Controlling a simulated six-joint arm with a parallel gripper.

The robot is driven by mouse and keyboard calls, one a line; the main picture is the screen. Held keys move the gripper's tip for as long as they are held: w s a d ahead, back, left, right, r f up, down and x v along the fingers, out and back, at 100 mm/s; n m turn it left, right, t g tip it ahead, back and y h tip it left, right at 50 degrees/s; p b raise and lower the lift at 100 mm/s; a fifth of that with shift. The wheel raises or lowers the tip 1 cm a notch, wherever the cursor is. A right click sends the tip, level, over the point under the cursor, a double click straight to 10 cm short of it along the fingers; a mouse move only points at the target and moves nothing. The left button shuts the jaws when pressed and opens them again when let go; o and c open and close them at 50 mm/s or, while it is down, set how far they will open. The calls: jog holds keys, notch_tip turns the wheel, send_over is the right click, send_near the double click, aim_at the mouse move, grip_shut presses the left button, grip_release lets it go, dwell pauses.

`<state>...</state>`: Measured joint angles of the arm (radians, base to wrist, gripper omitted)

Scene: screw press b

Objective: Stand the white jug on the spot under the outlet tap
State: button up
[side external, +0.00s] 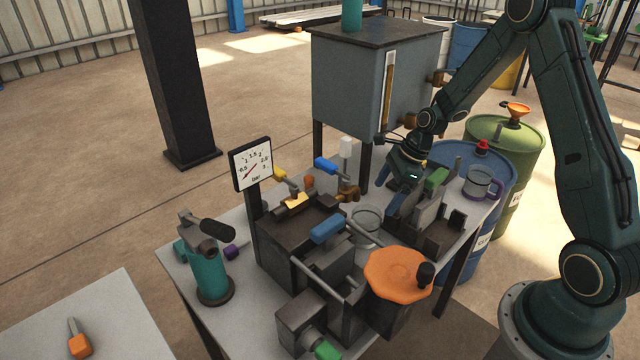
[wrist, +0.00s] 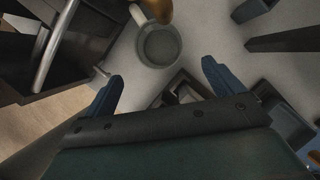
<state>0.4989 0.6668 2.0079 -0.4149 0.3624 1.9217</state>
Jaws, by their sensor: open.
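A pale grey-white jug (side external: 366,224) stands on the table behind the press, partly hidden by a metal bar. In the wrist view the jug (wrist: 158,46) is seen from above, upright and seemingly empty, with its handle toward the upper left. A brass tap (side external: 348,192) with a blue lever is just left of and behind the jug; a brass part (wrist: 157,9) shows at the jug's upper edge in the wrist view. I cannot tell whether its mouth is over the jug. My gripper (wrist: 163,75) is open and empty, its blue fingers apart, near the jug and not touching it.
The dark press with an orange wheel (side external: 397,272) is in front. A grey mug with a purple base (side external: 483,184) stands at the right table edge beside a grey fixture (side external: 432,215). A gauge (side external: 252,163) and teal pump (side external: 211,270) are left.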

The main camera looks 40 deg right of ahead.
aim_at(365, 222)
jog(key=x, duration=1.1)
jog(key=shift+w+f, duration=0.1)
jog(key=shift+f, duration=0.15)
jog(key=c, duration=1.1)
jog(key=shift+w, duration=0.15)
